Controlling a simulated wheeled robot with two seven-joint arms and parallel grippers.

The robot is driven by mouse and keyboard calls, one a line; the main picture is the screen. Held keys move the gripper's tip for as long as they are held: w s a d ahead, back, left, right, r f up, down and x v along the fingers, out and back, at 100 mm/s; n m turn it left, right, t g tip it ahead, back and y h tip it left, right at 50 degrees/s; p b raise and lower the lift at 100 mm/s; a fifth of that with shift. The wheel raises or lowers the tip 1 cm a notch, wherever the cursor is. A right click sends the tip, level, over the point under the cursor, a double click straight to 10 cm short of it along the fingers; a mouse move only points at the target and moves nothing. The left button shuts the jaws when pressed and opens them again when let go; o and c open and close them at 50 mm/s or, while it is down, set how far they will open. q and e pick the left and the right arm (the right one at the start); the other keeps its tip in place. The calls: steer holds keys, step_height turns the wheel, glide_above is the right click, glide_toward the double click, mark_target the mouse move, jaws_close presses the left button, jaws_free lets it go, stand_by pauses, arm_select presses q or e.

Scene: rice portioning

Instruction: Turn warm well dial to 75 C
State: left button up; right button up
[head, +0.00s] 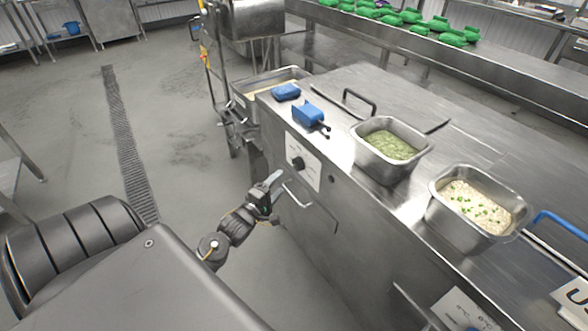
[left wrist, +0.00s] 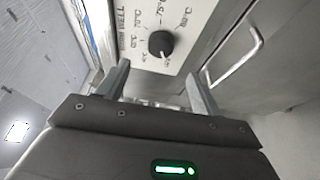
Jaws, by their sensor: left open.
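The warm well dial is a black round knob (head: 297,163) on a white label plate (head: 308,174) on the front of the steel counter. In the left wrist view the dial (left wrist: 161,44) has a white pointer mark at its lower side, with handwritten-looking temperature marks around it. My left gripper (head: 272,181) is open and empty, below and left of the dial in the head view. In the left wrist view its two fingers (left wrist: 160,88) stand apart, with the dial beyond them and between their lines, not touched. My right gripper is not in view.
Blue items (head: 308,115) lie on the counter edge above. Steel pans of green food (head: 359,150) and rice (head: 436,201) stand on the counter.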

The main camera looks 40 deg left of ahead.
mark_target(296, 166)
arm_select(q)
steer(key=w, duration=0.6)
steer(key=w+a, duration=0.1)
steer(key=w, duration=0.2)
steer(key=shift+w, duration=0.2)
steer(key=shift+f, duration=0.1)
steer(key=c, duration=1)
